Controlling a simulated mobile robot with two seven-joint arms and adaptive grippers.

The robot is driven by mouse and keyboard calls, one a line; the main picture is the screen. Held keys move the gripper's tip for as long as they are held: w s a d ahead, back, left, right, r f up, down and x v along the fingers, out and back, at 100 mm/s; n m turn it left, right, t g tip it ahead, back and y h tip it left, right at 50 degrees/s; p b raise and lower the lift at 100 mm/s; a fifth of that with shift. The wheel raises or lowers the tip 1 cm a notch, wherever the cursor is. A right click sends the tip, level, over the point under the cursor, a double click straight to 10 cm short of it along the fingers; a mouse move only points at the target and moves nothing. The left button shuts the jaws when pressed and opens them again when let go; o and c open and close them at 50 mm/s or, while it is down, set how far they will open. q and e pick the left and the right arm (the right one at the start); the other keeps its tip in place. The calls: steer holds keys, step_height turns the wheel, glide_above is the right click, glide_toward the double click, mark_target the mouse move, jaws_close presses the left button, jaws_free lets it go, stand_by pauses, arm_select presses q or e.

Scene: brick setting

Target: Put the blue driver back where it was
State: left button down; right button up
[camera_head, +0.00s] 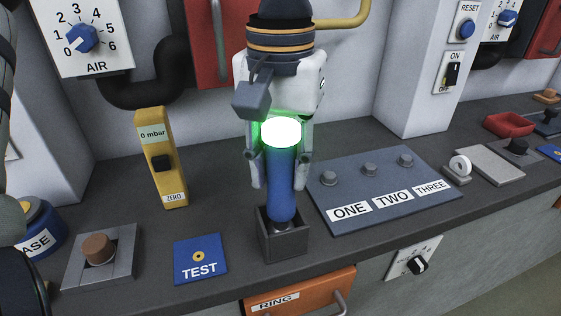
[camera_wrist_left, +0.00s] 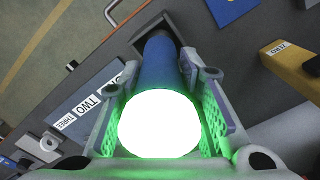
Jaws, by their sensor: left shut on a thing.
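The blue driver (camera_head: 281,190) stands upright with a bright, glowing white top end. My left gripper (camera_head: 280,172) is shut on it, with one finger on each side of the handle. The driver's lower end is at the mouth of a dark grey square holder (camera_head: 283,245) near the bench's front edge. How deep its tip sits inside is hidden. In the left wrist view the driver (camera_wrist_left: 160,65) lies between the two fingers, its far end at the holder. My right gripper is not in view.
Right of the holder is a plate (camera_head: 385,190) marked ONE, TWO, THREE with several studs. Left are a blue TEST plate (camera_head: 200,262), a yellow 0 mbar gauge (camera_head: 172,190) and a brown button (camera_head: 99,248). An orange RING drawer (camera_head: 320,292) is below.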

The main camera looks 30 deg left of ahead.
arm_select(q)
steer(key=shift+f, duration=0.1)
steer(key=c, duration=1.2)
jaws_free()
step_height(320, 180, up, 12)
steer(key=shift+r, duration=0.15)
